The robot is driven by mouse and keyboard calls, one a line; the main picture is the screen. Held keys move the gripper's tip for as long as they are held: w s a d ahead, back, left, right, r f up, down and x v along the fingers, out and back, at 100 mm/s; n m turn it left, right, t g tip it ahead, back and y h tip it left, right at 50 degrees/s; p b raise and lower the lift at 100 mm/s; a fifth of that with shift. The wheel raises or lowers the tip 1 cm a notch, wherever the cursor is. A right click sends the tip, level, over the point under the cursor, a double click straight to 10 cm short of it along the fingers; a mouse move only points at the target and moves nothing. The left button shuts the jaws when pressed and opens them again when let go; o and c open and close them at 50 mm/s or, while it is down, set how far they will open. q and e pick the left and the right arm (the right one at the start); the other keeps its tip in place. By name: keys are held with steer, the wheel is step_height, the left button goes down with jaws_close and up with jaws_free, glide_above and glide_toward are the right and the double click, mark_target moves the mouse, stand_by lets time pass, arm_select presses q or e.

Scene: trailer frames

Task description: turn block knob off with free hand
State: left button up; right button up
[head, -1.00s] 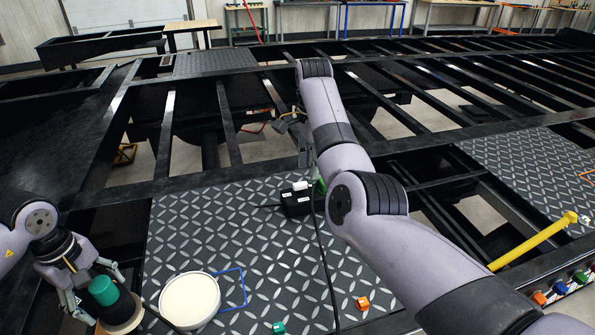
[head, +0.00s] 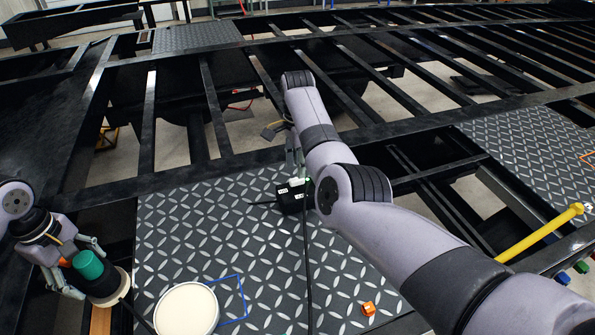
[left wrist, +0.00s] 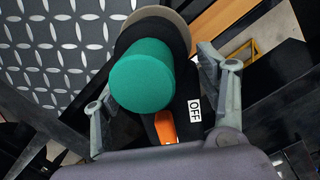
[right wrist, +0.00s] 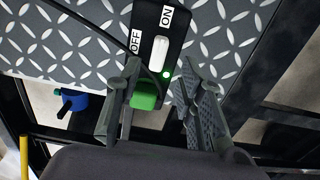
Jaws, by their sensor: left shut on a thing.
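My left gripper (head: 82,277) is shut on a black round block (head: 106,289) with a teal cylinder (left wrist: 142,76) on top and a pale base. In the left wrist view the block also shows an orange part (left wrist: 165,127) and an OFF label (left wrist: 195,111). A black switch box (head: 292,198) sits on the diamond plate. In the right wrist view it has a white rocker (right wrist: 158,53) between OFF and ON labels, a lit green lamp, and a green piece (right wrist: 145,92) at its near end. My right gripper (right wrist: 158,80) is open over that end; one finger partly covers the green piece.
A white round lid (head: 187,309) lies on the diamond plate (head: 225,250), beside a blue outline and left of an orange block (head: 368,309). A black cable runs from the box. Open gaps lie between the black frame beams.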

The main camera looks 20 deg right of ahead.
mark_target(297, 183)
step_height(297, 183, down, 4)
steer(key=shift+s+r, duration=0.15)
steer(key=shift+r, duration=0.05)
steer(key=shift+f, duration=0.35)
steer(key=shift+r, duration=0.1)
jaws_close()
